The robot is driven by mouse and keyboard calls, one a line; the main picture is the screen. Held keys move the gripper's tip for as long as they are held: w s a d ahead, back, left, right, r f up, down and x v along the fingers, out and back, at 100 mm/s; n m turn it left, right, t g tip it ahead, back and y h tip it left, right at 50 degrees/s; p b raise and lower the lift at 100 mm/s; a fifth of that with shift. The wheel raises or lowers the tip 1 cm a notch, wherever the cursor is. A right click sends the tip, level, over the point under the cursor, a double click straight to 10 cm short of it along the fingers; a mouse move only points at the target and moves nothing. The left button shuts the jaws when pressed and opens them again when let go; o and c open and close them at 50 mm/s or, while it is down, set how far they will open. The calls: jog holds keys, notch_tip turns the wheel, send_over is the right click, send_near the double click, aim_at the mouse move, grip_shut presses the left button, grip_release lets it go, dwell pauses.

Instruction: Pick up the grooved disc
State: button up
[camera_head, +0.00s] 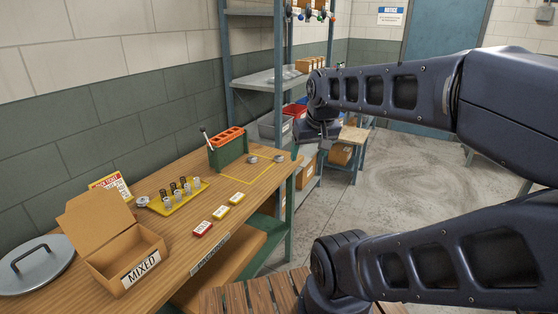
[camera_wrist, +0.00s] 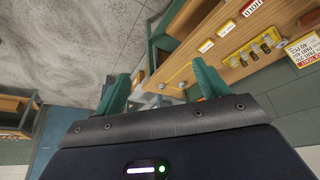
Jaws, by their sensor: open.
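Two small silver round pieces, a left one (camera_head: 252,159) and a right one (camera_head: 279,158), sit at the far end of the wooden workbench (camera_head: 190,222), by a yellow outline. Another silver round piece (camera_head: 142,201) lies beside the yellow tray (camera_head: 186,199). They are too small to tell which one is grooved. My gripper (camera_wrist: 162,85) is open and empty, its two green fingers spread apart. In the head view it hangs to the right of the bench's far end, apart from the pieces. Small round pieces show between and beyond the fingers in the wrist view.
The tray holds several dark and silver coils. Red and yellow labels (camera_head: 202,229) line the front. An open MIXED box (camera_head: 115,243) and round lid (camera_head: 33,265) are at left. Shelving (camera_head: 277,80) stands behind.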

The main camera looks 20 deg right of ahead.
jog(key=m+g+h, duration=0.1)
jog(key=m+h, duration=0.2)
jog(key=m, duration=0.5)
send_over(279, 156)
jog(key=s+a, duration=0.3)
jog(key=s, duration=0.1)
notch_tip(279, 156, down, 23)
jog(key=x, duration=1)
jog(key=shift+w+f, duration=0.1)
jog(key=shift+f, duration=0.25)
jog(key=shift+c, duration=0.4)
jog(key=c, duration=1.2)
